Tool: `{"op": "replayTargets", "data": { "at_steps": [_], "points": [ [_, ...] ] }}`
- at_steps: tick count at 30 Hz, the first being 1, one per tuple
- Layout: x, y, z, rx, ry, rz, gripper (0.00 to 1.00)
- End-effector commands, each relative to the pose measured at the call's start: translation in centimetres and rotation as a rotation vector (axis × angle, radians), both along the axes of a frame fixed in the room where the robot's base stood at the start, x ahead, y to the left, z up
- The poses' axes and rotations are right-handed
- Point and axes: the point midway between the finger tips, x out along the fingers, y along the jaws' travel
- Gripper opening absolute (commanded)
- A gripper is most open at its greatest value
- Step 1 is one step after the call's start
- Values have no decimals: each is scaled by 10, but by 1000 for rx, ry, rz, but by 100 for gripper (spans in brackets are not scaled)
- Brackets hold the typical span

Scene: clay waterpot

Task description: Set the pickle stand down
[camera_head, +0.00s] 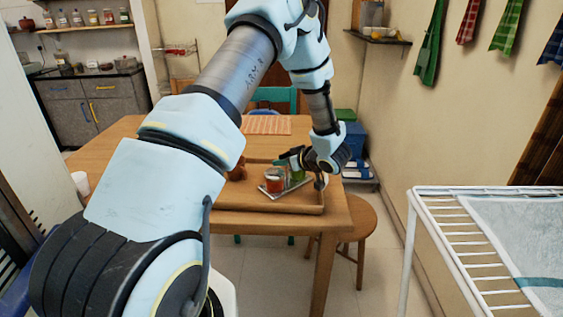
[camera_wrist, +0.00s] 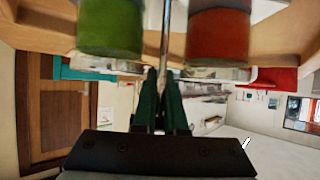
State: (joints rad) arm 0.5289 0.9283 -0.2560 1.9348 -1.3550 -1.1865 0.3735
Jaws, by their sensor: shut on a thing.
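The pickle stand (camera_head: 267,192) has a flat silver base, a red jar (camera_head: 275,180) and a green jar (camera_head: 297,176). In the head view it is at the right front of the table, over the wooden tray (camera_head: 300,208). I cannot tell whether its base touches the tray. My gripper (camera_head: 289,156) is beside the jars and partly hides the stand. In the wrist view the gripper (camera_wrist: 160,74) is shut on the stand's thin metal rod (camera_wrist: 166,40), between the green jar (camera_wrist: 110,28) and the red jar (camera_wrist: 218,34).
A brown clay pot (camera_head: 237,172) is left of the stand. The wooden table (camera_head: 120,165) has bare room at left, with a white cup (camera_head: 81,182) at its edge. A wooden stool (camera_head: 355,225) and a white wire rack (camera_head: 470,250) stand to the right.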

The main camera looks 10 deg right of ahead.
Motion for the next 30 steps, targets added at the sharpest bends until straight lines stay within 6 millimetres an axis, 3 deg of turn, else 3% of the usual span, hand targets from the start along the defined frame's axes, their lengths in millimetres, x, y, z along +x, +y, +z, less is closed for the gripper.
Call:
{"op": "replayTargets", "data": {
  "at_steps": [6,7,15,24,30],
  "points": [
    [0,0,-2,1,-2,0,0],
    [0,0,-4,1,0,0,11],
    [0,0,-3,1,0,0,39],
    [0,0,2,0,0,0,39],
    [-21,-15,14,-1,-2,-5,39]
  ]
}}
